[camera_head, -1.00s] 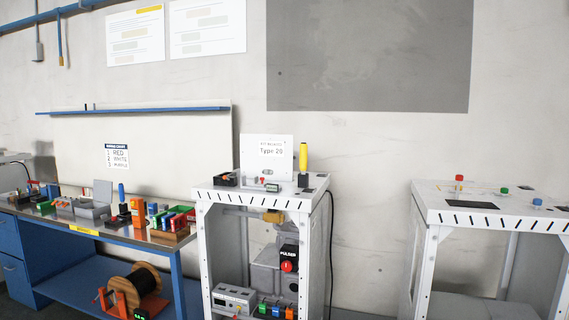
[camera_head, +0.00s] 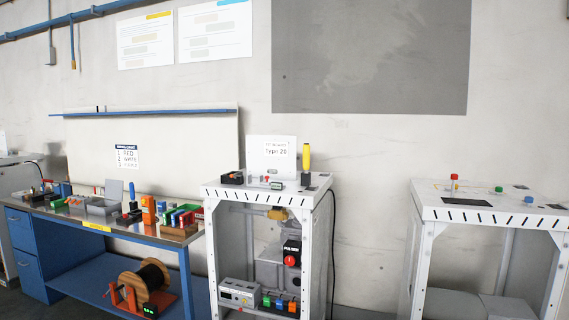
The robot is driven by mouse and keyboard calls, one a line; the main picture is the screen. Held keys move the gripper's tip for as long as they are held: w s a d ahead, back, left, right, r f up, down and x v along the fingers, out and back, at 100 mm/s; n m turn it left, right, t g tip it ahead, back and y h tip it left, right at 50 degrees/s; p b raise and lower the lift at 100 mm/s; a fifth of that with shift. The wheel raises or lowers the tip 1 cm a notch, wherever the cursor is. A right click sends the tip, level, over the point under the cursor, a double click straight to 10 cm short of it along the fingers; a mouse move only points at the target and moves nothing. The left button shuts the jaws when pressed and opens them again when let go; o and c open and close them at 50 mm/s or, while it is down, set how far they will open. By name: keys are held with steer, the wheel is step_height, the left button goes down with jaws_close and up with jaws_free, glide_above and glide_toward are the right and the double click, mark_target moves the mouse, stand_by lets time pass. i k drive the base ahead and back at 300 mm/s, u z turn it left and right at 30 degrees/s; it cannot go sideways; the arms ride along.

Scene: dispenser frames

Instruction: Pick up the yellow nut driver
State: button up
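The yellow nut driver (camera_head: 306,157) stands upright with its yellow handle up, at the right side of the top of the middle white frame (camera_head: 262,197). Its lower end sits at a small dark spot on that top; how it is held there is too small to tell. My gripper is not in view.
A blue workbench (camera_head: 100,230) with bins, a blue-handled tool (camera_head: 132,194) and a cable spool (camera_head: 142,284) is at the left. Another white frame (camera_head: 480,215) stands at the right. A gap separates the two frames.

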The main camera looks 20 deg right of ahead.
mark_target(307, 148)
steer(key=u, duration=0.75)
steer(key=i, duration=0.9)
steer(key=u, duration=0.05)
steer(key=k, duration=0.85)
steer(key=z, duration=0.2)
steer(key=i, duration=0.35)
steer(key=u, duration=0.05)
